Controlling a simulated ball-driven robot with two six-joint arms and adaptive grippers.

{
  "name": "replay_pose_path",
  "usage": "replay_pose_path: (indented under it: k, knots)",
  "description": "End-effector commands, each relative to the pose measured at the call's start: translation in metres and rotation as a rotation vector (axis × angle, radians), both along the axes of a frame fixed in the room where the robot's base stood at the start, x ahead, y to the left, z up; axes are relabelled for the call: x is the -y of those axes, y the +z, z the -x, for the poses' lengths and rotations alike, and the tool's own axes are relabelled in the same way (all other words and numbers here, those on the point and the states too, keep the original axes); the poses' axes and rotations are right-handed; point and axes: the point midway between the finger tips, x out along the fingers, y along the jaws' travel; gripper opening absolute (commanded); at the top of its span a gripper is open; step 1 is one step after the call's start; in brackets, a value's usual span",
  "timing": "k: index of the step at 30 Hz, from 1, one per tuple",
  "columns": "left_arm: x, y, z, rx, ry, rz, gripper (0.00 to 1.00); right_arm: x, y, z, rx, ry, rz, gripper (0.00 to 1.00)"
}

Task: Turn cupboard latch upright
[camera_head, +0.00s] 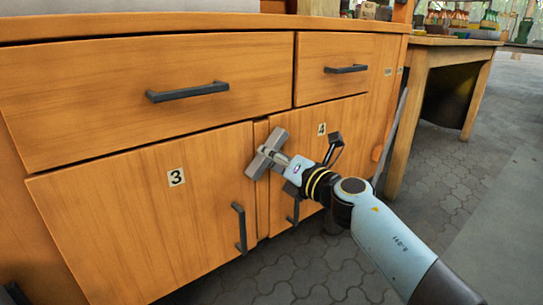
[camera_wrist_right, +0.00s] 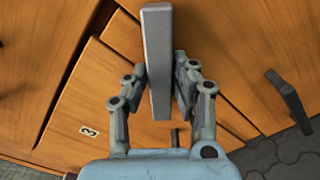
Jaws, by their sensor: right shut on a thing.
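The cupboard latch (camera_head: 267,153) is a grey bar at the top of the gap between door 3 (camera_head: 130,215) and door 4 (camera_head: 335,115). In the head view it is tilted, its upper end leaning right. My right gripper (camera_head: 279,160) comes in from the lower right and is shut on the latch. In the right wrist view the latch (camera_wrist_right: 157,60) stands between the two fingers of my right gripper (camera_wrist_right: 160,85), which partly cover its sides. My left gripper does not show.
Dark bar handles stick out from the left drawer (camera_head: 188,92), the right drawer (camera_head: 346,69) and door 3 (camera_head: 240,228). The door 4 handle (camera_head: 293,211) is partly behind my arm. A wooden table (camera_head: 450,42) stands at the right, above open paved floor (camera_head: 450,180).

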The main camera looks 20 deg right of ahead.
Motion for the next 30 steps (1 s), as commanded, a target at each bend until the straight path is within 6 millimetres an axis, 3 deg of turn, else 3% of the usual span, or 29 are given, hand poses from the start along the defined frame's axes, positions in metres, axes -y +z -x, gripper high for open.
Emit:
replay_pose_path:
  k: [18,30]
  knots:
    - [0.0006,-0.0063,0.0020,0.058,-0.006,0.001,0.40,0.0001,-0.0032,0.0007,0.188,0.001,0.531,0.00]
    - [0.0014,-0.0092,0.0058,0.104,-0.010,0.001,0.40,0.0002,-0.0029,0.0008,0.261,0.002,0.731,0.00]
